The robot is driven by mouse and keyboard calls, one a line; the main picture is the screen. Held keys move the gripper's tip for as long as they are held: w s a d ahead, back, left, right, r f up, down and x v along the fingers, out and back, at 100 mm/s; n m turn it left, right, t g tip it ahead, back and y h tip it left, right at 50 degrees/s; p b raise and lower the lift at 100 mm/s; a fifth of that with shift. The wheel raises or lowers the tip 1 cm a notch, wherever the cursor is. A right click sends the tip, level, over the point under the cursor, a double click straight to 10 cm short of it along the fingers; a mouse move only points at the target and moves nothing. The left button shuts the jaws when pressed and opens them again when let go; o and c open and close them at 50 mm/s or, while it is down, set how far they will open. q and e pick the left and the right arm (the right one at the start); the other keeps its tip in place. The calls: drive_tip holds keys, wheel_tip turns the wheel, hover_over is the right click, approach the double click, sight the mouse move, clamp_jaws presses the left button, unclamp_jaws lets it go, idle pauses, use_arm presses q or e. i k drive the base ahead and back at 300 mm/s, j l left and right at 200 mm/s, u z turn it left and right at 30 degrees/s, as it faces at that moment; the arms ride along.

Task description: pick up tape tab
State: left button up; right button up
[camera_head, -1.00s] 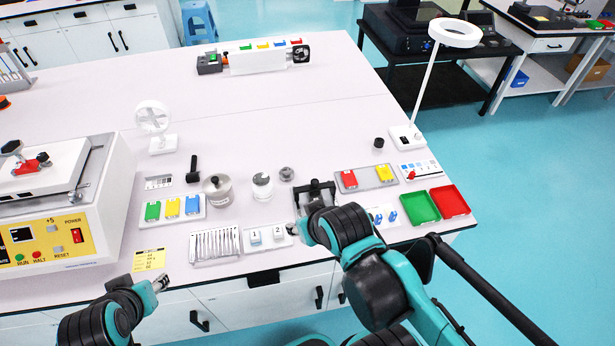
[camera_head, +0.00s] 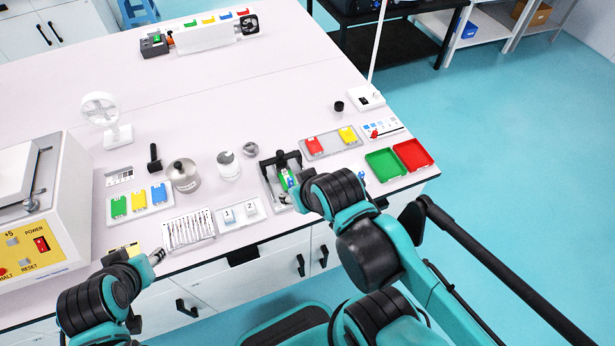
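I cannot pick out the tape tab for certain. A small blue piece (camera_head: 361,176) shows between my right arm and the green tray; what it lies on is mostly hidden by that arm. Two small white blocks marked 1 and 2 sit on a white holder (camera_head: 240,221) near the front edge. My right gripper (camera_head: 294,203) is low beside the black clamp fixture (camera_head: 268,172), largely hidden by its own wrist. My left gripper (camera_head: 157,256) is at the table's front edge, left of the metal tool rack, too small to read.
The tool rack (camera_head: 188,230) and a tray of coloured cartridges (camera_head: 140,203) stand front left. A steel pot (camera_head: 183,174) is behind them. Green (camera_head: 386,165) and red (camera_head: 413,155) trays lie at right. The table's back middle is clear.

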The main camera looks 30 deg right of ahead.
sight(290, 181)
drive_tip(key=z, duration=0.8)
